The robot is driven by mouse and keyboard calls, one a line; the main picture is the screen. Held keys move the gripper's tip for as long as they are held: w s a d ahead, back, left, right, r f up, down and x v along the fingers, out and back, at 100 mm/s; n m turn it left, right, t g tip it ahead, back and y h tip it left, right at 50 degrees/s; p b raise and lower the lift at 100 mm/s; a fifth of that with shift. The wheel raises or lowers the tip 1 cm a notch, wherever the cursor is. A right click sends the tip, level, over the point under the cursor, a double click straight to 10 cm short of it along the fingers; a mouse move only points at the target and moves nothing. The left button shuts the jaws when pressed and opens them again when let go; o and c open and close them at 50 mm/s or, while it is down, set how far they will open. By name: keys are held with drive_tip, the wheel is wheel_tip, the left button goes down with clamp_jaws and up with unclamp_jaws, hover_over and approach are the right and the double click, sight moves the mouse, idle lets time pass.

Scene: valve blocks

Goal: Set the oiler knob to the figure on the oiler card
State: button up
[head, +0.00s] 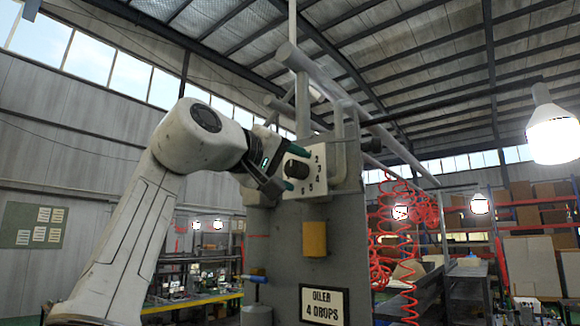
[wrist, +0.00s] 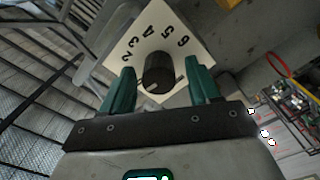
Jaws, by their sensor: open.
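The oiler card (head: 324,304) at the bottom of the grey panel reads "OILER 4 DROPS". The dark round oiler knob (head: 297,166) sits on a pale dial plate (head: 317,188) near the panel's top. In the wrist view the knob (wrist: 159,73) stands in the middle of the plate (wrist: 150,32), with figures 2 to 6 around it. A thin pale mark shows on the knob's lower face; which figure it points to is unclear. My gripper (head: 279,163) is open, with its green fingers on either side of the knob in the wrist view (wrist: 160,76). Contact cannot be told.
A yellow block (head: 314,239) is fixed on the panel below the dial. Grey pipes (head: 347,120) rise behind and beside the dial. Red coiled hoses (head: 400,225) hang to the right of the panel. A workbench (head: 195,302) stands at the left behind my arm.

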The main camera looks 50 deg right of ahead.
drive_tip(key=c, duration=1)
drive_tip(key=shift+c, duration=0.2)
drive_tip(key=shift+m, duration=0.5)
drive_tip(key=m, duration=0.4)
drive_tip(key=shift+m, duration=0.4)
drive_tip(key=m, duration=0.5)
drive_tip(key=shift+s+r, duration=0.1)
drive_tip(key=m, duration=0.5)
drive_tip(key=shift+m, duration=0.4)
drive_tip(key=m, duration=0.5)
drive_tip(key=shift+s+m, duration=0.1)
drive_tip(key=shift+m, duration=0.2)
